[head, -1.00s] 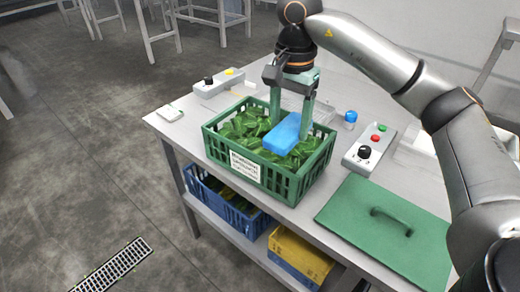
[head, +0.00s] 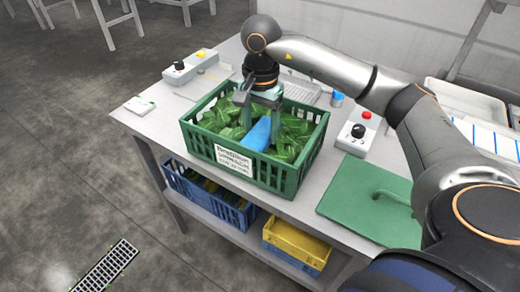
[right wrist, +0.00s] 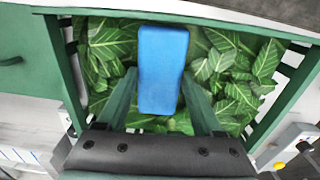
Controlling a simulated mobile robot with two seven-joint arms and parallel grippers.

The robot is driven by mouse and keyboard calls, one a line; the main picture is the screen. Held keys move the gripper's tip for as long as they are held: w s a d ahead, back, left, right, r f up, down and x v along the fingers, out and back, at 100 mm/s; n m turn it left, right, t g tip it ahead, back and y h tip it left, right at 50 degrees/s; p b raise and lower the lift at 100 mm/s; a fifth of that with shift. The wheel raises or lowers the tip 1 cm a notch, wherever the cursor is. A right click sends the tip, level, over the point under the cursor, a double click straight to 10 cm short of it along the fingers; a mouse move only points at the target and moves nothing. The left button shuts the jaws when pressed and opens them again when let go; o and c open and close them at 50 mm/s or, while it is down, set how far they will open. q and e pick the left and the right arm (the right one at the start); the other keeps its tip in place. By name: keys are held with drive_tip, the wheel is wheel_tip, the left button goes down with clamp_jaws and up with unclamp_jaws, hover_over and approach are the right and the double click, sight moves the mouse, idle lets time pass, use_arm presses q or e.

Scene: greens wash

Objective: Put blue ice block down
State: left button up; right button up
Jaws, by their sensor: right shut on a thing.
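The blue ice block (head: 257,134) is between the fingers of my right gripper (head: 262,116), low inside the green crate (head: 292,178) of leafy greens. In the right wrist view the block (right wrist: 162,68) lies lengthwise between the two green fingers (right wrist: 160,105), over the leaves (right wrist: 110,50). My right gripper is shut on it. Whether the block touches the leaves is hard to tell. The crate stands on the metal table and has a white label (head: 233,159) on its front. My left gripper is not in view.
A green lid with a handle (head: 370,205) lies right of the crate. Control boxes stand at the back left (head: 190,69) and right (head: 356,136). A small blue-capped jar (head: 337,98) is behind the crate. Blue (head: 209,200) and yellow (head: 297,242) crates sit on the lower shelf.

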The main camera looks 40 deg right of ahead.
sight(260, 133)
drive_tip(key=shift+f, duration=3.35)
drive_tip(key=shift+f, duration=0.2)
drive_tip(key=o, duration=1.5)
wheel_tip(260, 133, up, 12)
drive_tip(key=shift+r, duration=0.25)
